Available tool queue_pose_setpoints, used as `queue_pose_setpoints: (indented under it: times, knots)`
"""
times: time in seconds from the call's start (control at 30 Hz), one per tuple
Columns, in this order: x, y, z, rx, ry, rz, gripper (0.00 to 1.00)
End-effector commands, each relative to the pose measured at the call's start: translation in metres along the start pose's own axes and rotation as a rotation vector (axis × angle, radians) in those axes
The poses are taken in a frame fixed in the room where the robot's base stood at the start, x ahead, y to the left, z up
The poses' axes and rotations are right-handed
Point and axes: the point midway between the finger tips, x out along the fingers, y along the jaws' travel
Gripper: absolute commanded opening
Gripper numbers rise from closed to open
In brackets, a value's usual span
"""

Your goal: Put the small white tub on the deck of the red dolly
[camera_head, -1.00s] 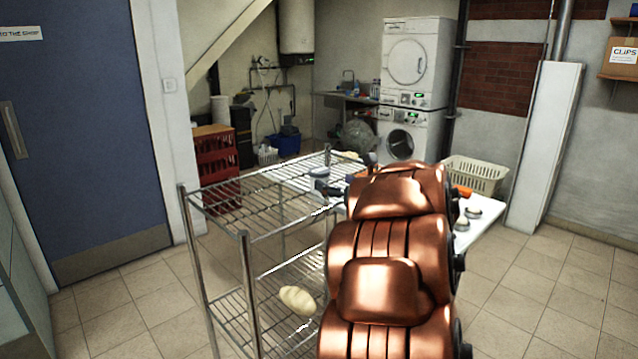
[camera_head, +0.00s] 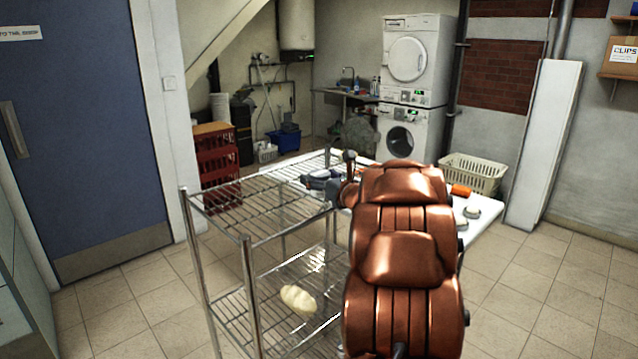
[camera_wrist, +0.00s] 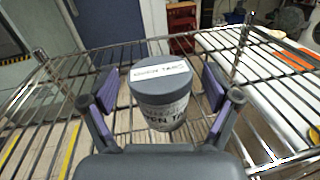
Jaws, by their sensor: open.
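In the wrist view, a small tub (camera_wrist: 160,95) with a grey lid and a printed pale label stands upright between my gripper's fingers. My gripper (camera_wrist: 160,88) is open, with one purple-padded finger on each side and gaps visible beside the tub. Wire shelving shows beneath and around it. In the head view, my gripper (camera_head: 322,180) is small, near the right end of the wire rack's top; I cannot make out the tub clearly there. I see no red dolly in either view.
The metal wire rack (camera_head: 247,240) has a pale loaf-like thing (camera_head: 298,299) on a lower shelf. A white table (camera_head: 487,222) with small round items adjoins it at right. Red crates (camera_head: 217,160) stand behind. A cream basket (camera_head: 474,175) sits beyond. Floor at right is clear.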

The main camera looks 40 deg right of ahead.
Motion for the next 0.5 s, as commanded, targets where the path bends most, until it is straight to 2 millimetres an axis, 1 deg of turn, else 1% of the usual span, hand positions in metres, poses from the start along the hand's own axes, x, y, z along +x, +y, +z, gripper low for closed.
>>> queue_pose_setpoints:
  times: [0.07, 0.1, 0.5]
  knots:
    - [-0.0002, -0.0001, -0.0002, 0.000, 0.000, 0.000, 0.89]
    - [-0.0002, -0.0001, -0.0002, 0.000, 0.000, 0.000, 0.86]
    - [-0.0005, -0.0002, -0.0002, 0.001, 0.000, 0.000, 0.45]
